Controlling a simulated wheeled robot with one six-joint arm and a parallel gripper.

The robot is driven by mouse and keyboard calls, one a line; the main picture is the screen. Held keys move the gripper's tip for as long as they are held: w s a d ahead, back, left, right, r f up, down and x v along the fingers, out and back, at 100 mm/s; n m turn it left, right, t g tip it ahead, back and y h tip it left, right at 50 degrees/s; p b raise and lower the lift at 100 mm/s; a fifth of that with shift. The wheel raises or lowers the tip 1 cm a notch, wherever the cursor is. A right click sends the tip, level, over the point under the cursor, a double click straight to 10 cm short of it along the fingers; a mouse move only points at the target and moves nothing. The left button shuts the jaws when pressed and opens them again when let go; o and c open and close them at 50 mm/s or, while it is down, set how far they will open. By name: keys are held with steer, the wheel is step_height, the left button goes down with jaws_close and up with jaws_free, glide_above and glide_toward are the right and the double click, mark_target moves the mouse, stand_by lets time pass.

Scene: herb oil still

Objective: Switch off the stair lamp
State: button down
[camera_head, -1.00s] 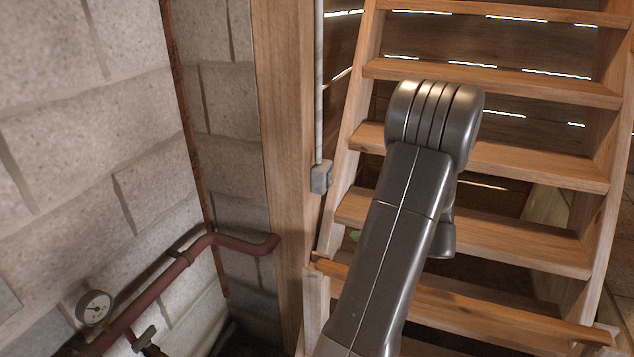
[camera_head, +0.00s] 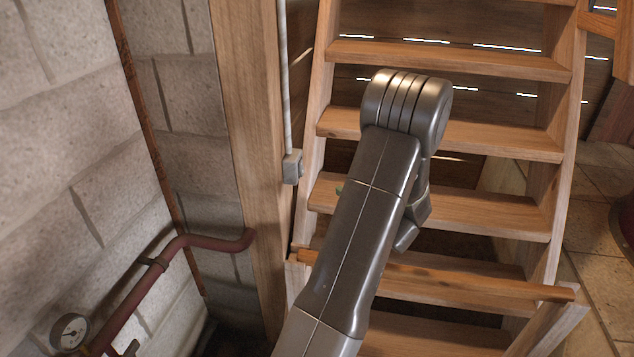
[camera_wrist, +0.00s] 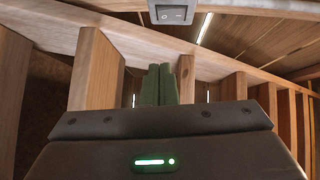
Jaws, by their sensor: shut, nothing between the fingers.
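A grey switch box with a rocker (camera_wrist: 172,13) shows at the top edge of the wrist view, partly cut off. I cannot tell which way the rocker is set. In the head view, a small grey box (camera_head: 292,167) sits at the lower end of a pale conduit, beside the wooden post left of the stairs; its switch face does not show there. My gripper (camera_wrist: 158,72) has its green fingers together and empty, below the switch in the wrist picture and apart from it. In the head view my arm hides most of the gripper. No lamp shows.
The wooden stairs (camera_head: 448,206) stand behind my arm, with a wooden post (camera_head: 250,130) at left. A red pipe (camera_head: 180,245) and a gauge (camera_head: 70,331) run along the block wall. Tiled floor (camera_head: 600,270) shows at the right.

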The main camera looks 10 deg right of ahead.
steer(key=s+a+p+x, duration=0.1)
steer(key=p+x, duration=0.3)
steer(key=x, duration=0.8)
steer(key=shift+w+a+f+p, duration=0.15)
steer(key=shift+w+a+p, duration=0.2)
steer(key=shift+a, duration=0.6)
steer(key=shift+s+f, duration=0.1)
steer(key=s+d+f+b, duration=0.1)
steer(key=s+d+b, duration=0.6)
steer(key=s, duration=0.3)
steer(key=shift+s+f+b, duration=0.25)
steer(key=shift+s+b, duration=0.05)
steer(key=shift+b, duration=0.55)
